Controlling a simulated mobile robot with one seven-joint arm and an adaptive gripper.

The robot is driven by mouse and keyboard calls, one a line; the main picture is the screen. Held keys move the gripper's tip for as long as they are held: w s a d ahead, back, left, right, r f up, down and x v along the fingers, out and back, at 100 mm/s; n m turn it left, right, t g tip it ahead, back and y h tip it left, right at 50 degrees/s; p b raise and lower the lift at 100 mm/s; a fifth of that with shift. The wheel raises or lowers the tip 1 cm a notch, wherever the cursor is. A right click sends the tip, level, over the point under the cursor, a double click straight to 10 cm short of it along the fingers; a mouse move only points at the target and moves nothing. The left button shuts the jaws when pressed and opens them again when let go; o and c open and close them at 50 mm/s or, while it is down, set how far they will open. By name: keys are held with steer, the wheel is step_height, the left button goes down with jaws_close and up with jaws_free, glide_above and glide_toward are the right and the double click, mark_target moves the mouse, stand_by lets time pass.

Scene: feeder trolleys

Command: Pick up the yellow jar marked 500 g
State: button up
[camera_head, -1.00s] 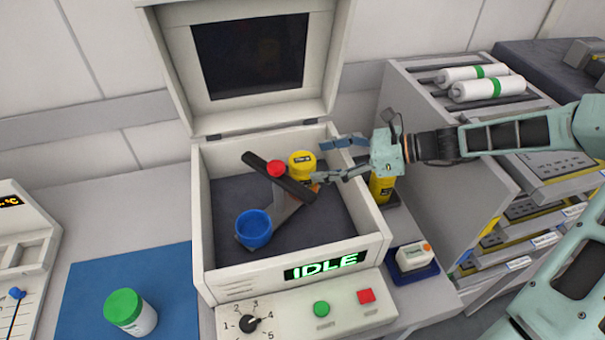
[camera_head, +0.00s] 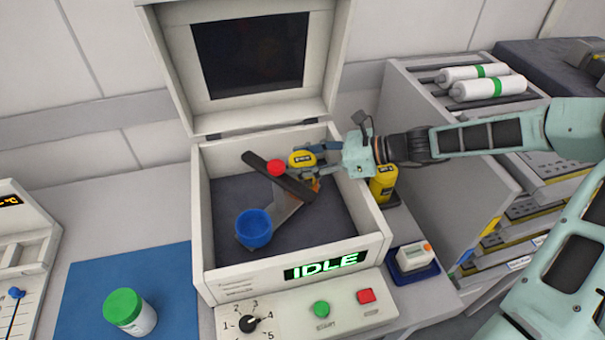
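A yellow jar (camera_head: 301,159) with a dark label is inside the open white box machine (camera_head: 203,220), at the far end of a crossed arm. The label is too small to read. My gripper (camera_head: 315,160) reaches in over the box's right wall. Its fingers are at the jar's right side, one toward the back and one toward the front. The jar and rotor hide the fingertips, so I cannot tell whether they are closed on it. A second yellow container (camera_head: 383,184) with a dark label stands outside the box, to its right.
A dark bar (camera_head: 292,185) with a red knob (camera_head: 276,167) crosses beside the jar. A blue cup (camera_head: 254,229) sits on the other end. The raised lid (camera_head: 175,60) stands behind. A green-capped jar (camera_head: 131,312) stands on a blue mat (camera_head: 85,290) at left.

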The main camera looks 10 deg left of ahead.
steer(key=c, duration=1.1)
